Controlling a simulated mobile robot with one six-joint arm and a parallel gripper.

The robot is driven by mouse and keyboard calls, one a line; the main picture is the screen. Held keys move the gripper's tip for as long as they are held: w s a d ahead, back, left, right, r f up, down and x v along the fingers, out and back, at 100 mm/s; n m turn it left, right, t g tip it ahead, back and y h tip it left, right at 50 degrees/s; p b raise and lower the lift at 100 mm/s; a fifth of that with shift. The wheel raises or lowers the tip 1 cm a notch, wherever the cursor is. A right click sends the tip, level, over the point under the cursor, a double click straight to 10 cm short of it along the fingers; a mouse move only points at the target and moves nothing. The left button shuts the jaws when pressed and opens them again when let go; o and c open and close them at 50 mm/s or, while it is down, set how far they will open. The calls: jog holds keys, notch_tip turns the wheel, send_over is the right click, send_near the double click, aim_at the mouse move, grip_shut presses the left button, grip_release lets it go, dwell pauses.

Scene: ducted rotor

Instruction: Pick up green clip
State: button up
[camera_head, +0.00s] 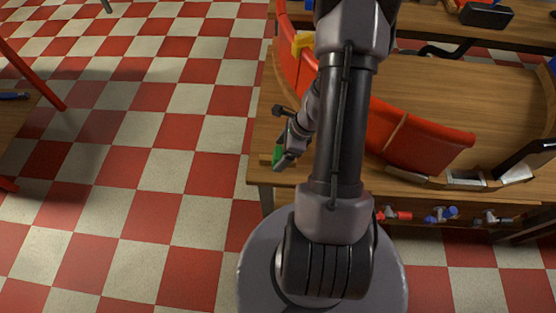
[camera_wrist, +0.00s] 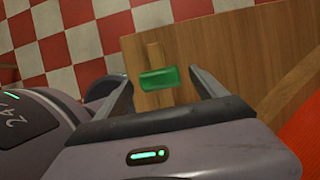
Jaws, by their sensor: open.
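The green clip (camera_wrist: 159,78) lies on the wooden table, near its edge, in the wrist view. A tan wooden piece shows just behind it. In the head view the clip (camera_head: 277,155) is a small green patch at the table's left front corner, partly hidden by my gripper. My gripper (camera_wrist: 160,88) is open, with one finger on each side of the clip and a gap to each. It also shows in the head view (camera_head: 284,158), low over that corner. I cannot tell how high the fingers are above the table.
A curved red duct wall (camera_head: 428,145) stands on the wooden table (camera_head: 480,95), right of my arm. A yellow clip (camera_head: 302,43) sits on the wall's upper left part. Several small coloured tools (camera_head: 440,214) are along the table's front. Checkered floor lies open at left.

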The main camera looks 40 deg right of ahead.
jog(key=x, duration=0.2)
jog(key=shift+w+f+b, duration=0.1)
jog(key=shift+f+b, duration=0.15)
jog(key=shift+b, duration=0.1)
jog(key=shift+r, duration=0.15)
jog(key=shift+c, duration=1.1)
jog(key=c, duration=1.2)
notch_tip(320, 180, up, 4)
jog(key=p, duration=0.3)
jog(key=shift+r, duration=0.2)
jog(key=s+d+p, duration=0.2)
jog(key=s+d, duration=0.2)
jog(key=s, duration=0.3)
jog(key=s+d+p, duration=0.2)
jog(key=s+d, duration=0.1)
jog(key=s, duration=0.4)
jog(key=r+p, duration=0.1)
jog(key=r, duration=0.1)
jog(key=r+p, duration=0.2)
jog(key=r, duration=0.1)
jog(key=shift+s+r, duration=0.25)
jog(key=shift+r, duration=0.1)
jog(key=shift+w, duration=0.15)
